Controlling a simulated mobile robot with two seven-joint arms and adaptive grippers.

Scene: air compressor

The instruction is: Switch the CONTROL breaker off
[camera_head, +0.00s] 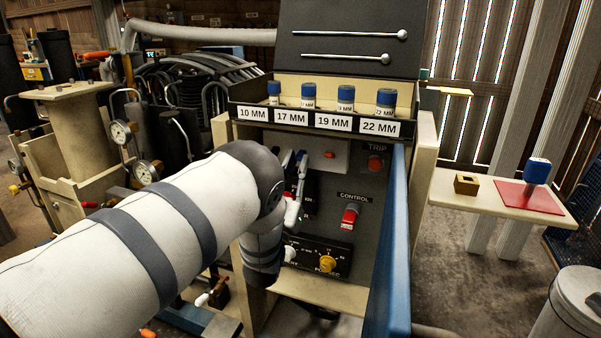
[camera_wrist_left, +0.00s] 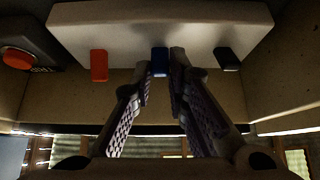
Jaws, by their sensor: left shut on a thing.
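A red-handled switch (camera_head: 350,216) sits under the CONTROL label (camera_head: 353,197) on the dark panel, clear of my gripper. Above it is a white box (camera_head: 335,160) with a small red lever (camera_head: 329,154). In the left wrist view the box (camera_wrist_left: 200,30) has a red lever (camera_wrist_left: 99,66), a blue lever (camera_wrist_left: 160,62) and a black lever (camera_wrist_left: 228,59). My left gripper (camera_wrist_left: 160,82) is shut on the blue lever, its fingers on either side. In the head view my left gripper (camera_head: 297,178) is partly hidden by my arm. My right gripper is not in view.
A red TRIP button (camera_head: 375,163) is right of the white box. A yellow knob (camera_head: 327,263) is lower on the panel. A rack of blue sockets (camera_head: 346,99) stands above. A blue door edge (camera_head: 391,240) juts out at the right.

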